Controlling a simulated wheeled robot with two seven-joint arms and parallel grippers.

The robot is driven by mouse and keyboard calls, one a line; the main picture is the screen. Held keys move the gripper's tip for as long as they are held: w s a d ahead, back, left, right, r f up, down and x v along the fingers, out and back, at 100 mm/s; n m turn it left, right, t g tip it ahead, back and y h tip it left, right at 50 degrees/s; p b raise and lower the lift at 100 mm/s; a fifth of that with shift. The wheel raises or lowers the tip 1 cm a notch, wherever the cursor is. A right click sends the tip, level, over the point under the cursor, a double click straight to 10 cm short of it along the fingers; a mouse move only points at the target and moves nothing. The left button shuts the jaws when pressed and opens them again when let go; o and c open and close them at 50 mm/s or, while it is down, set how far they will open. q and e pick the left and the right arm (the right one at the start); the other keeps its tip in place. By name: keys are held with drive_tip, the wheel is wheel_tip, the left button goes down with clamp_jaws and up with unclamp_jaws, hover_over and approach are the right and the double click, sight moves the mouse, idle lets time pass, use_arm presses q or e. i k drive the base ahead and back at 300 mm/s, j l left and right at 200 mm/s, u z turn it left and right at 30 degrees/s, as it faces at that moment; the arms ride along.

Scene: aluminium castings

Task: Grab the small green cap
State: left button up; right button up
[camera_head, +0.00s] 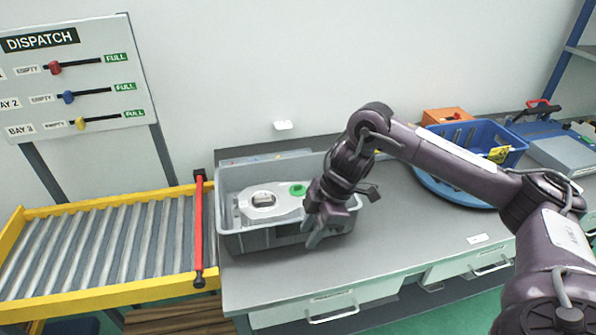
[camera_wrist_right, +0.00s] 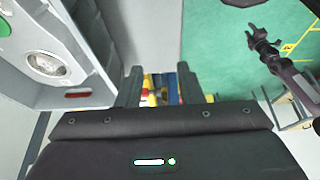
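The small green cap (camera_head: 298,189) is in the grey crate (camera_head: 285,242), at the back right end of a pale casting (camera_head: 262,205). In the right wrist view a piece of green (camera_wrist_right: 4,27) shows at the left edge, cut off, beside the casting's round metal opening (camera_wrist_right: 48,64). My right gripper (camera_head: 342,214) is over the crate's right end, to the right of the cap and apart from it. Its fingers are spread (camera_wrist_right: 160,88) with nothing held between them.
The crate stands on a grey bench (camera_head: 425,232), left of a blue basket (camera_head: 478,142) on a round blue base. A roller conveyor (camera_head: 95,245) with a red bar (camera_head: 199,230) adjoins on the left. Bare bench top lies right of the crate.

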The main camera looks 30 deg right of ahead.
sight(298, 190)
drive_tip(key=i+l, duration=0.6)
drive_tip(key=i, duration=0.15)
